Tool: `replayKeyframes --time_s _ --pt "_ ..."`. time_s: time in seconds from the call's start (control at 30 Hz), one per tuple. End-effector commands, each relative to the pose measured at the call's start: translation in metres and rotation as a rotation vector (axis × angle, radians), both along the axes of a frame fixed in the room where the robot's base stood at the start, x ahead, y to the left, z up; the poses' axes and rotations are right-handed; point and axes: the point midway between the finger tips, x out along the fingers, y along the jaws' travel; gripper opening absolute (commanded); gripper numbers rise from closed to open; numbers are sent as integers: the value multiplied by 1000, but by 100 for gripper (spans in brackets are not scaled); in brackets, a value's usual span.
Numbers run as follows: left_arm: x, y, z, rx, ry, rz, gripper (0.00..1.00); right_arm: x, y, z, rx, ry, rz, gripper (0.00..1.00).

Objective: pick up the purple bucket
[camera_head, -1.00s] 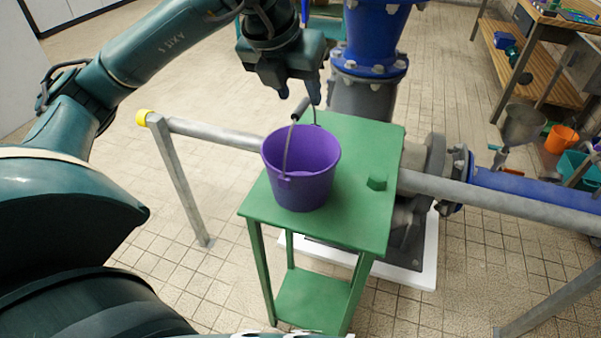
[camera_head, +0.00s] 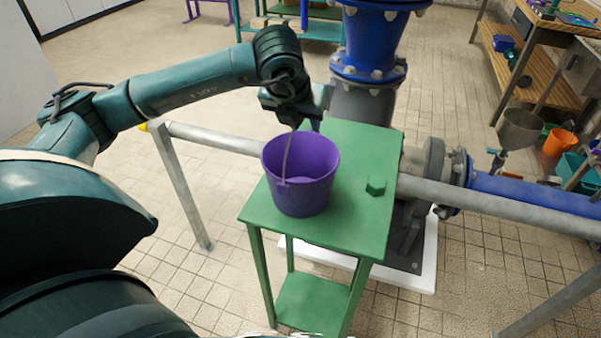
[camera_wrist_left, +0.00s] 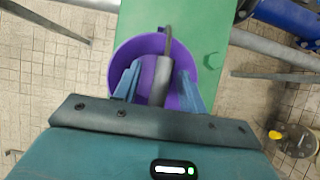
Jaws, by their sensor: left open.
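The purple bucket (camera_head: 300,183) stands upright on the green table (camera_head: 345,225), its wire handle raised. My left gripper (camera_head: 305,124) is at the handle's top, just above the far rim of the bucket. In the left wrist view my left gripper (camera_wrist_left: 160,85) is open, with one blue-grey finger on each side of the dark handle grip (camera_wrist_left: 160,80). The bucket (camera_wrist_left: 125,52) lies below the fingers there. In the head view the grip is hidden behind the gripper. My right gripper is not in view.
A grey rail (camera_head: 215,137) runs behind the table, with a blue pipe (camera_head: 370,45) beyond. Shelves with an orange bucket (camera_head: 558,142) stand at right. Tiled floor at left is open.

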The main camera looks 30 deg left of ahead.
Motion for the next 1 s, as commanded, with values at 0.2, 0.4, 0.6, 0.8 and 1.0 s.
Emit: replayKeyframes --time_s 0.2,0.4,0.6,0.8,1.0 --pt "5 1 -10 0 0 -1 41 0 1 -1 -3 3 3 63" --pt "5 1 -10 1 -1 -1 36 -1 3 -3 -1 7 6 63" --pt "5 1 -10 0 -1 0 20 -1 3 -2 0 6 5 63" --pt "5 2 -10 0 -1 0 4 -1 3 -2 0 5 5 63" --pt "5 2 -10 0 -1 0 0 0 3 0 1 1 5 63"
